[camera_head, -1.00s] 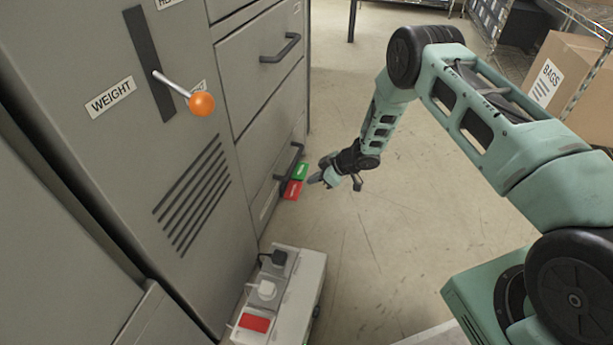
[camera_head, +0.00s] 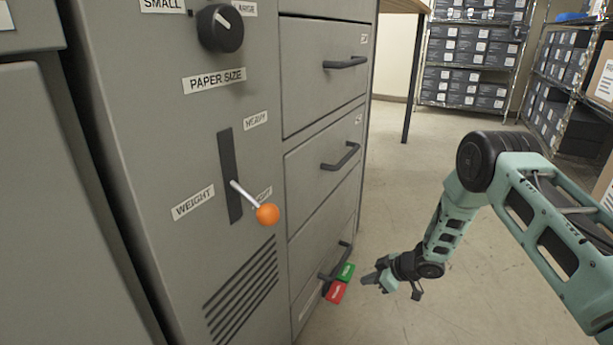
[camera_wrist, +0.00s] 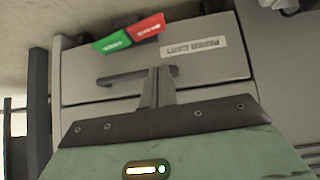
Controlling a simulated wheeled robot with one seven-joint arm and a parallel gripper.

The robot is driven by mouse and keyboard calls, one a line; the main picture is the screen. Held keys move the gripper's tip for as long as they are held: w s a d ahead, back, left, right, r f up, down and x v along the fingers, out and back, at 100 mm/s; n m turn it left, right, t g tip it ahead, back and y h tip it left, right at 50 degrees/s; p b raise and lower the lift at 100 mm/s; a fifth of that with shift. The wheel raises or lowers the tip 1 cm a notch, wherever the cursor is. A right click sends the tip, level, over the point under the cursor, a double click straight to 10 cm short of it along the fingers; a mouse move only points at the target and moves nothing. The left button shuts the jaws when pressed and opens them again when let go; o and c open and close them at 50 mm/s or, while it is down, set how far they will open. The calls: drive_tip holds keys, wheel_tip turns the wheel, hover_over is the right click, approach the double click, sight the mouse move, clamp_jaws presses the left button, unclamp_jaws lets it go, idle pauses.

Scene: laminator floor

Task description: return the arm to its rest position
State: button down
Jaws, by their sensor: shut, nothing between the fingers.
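My arm is bent, teal and black, at the right of the head view. My gripper (camera_head: 374,281) hangs low, in front of the lowest drawer of the grey machine (camera_head: 235,285). Its fingers are shut and nothing shows between them. Beside it, at the lowest drawer's handle, are a green tag (camera_head: 345,272) and a red tag (camera_head: 336,291). In the wrist view, my gripper's fingers (camera_wrist: 158,85) point toward the lowest drawer (camera_wrist: 210,70) and overlap its dark handle (camera_wrist: 110,78). I cannot tell whether they touch it.
The machine carries a lever with an orange knob (camera_head: 267,214) and a black paper size dial (camera_head: 220,28). The drawers are closed. Shelves of dark boxes (camera_head: 470,60) stand at the back. The floor (camera_head: 400,170) between machine and shelves is clear.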

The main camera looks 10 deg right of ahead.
drive_tip(key=a+r+m+h, duration=0.1)
drive_tip(key=a+r, duration=0.2)
drive_tip(key=r, duration=0.5)
drive_tip(key=a+r+m+h, duration=0.1)
drive_tip(key=a+r, duration=0.3)
drive_tip(key=r, duration=0.3)
drive_tip(key=s+a+r+h+p, duration=0.15)
drive_tip(key=s+a+r, duration=0.25)
drive_tip(key=s+r, duration=0.5)
drive_tip(key=s+r+m+g+h+p, duration=0.15)
drive_tip(key=s+r, duration=0.35)
drive_tip(key=s, duration=0.6)
drive_tip(key=s+r+g, duration=0.2)
drive_tip(key=s+r, duration=0.2)
drive_tip(key=s, duration=0.6)
drive_tip(key=s+r+g+h+p, duration=0.15)
drive_tip(key=s+r, duration=0.35)
drive_tip(key=s, duration=0.6)
wheel_tip(320, 180, up, 37)
drive_tip(key=p, duration=3.6)
drive_tip(key=shift+w, duration=0.25)
drive_tip(key=shift+a+f, duration=0.1)
